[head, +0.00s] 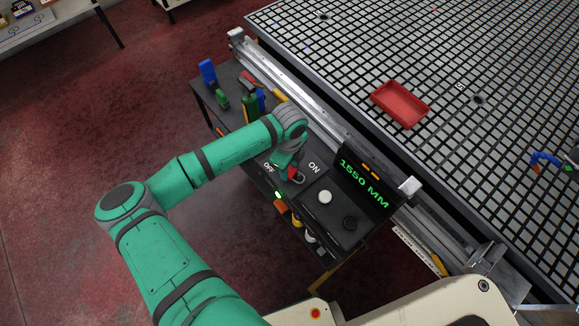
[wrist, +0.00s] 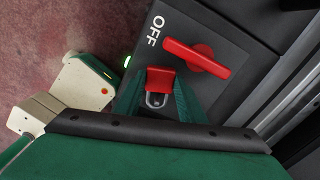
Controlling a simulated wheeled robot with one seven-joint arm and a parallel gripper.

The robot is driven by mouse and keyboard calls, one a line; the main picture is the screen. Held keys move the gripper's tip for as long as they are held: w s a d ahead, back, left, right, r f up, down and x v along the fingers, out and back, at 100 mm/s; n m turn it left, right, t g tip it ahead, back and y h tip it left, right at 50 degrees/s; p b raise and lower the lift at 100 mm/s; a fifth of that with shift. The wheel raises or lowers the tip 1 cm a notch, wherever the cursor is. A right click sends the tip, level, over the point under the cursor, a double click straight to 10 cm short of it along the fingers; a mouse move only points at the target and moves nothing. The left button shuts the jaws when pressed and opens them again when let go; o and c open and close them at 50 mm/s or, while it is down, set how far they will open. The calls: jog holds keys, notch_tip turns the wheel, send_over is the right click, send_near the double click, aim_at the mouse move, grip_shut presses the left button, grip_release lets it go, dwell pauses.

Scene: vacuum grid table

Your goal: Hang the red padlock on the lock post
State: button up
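The red padlock (wrist: 160,77) sits between the two green fingers of my gripper (wrist: 158,90) in the wrist view, touching both sides. Its grey shackle (wrist: 156,100) shows below the red body in that picture. In the head view my gripper (head: 284,167) is low over the black control box, with the red padlock (head: 292,173) partly showing beside it. A red rotary switch handle (wrist: 197,58) lies just up and right of the padlock in the wrist view, near the OFF mark. I cannot make out the lock post; the fingers or padlock may hide it.
The control box (head: 338,226) carries a white button (head: 324,197), a black knob (head: 350,223) and a display reading 1550 MM (head: 364,184). Tools stand on the dark cart at its left. The grid table (head: 440,60) with a red tray (head: 400,104) lies beyond a metal rail.

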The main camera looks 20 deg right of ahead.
jog(key=o, duration=0.4)
jog(key=shift+o, duration=0.2)
jog(key=shift+r, duration=0.1)
notch_tip(320, 180, up, 11)
jog(key=shift+f, duration=0.2)
dwell(0.4)
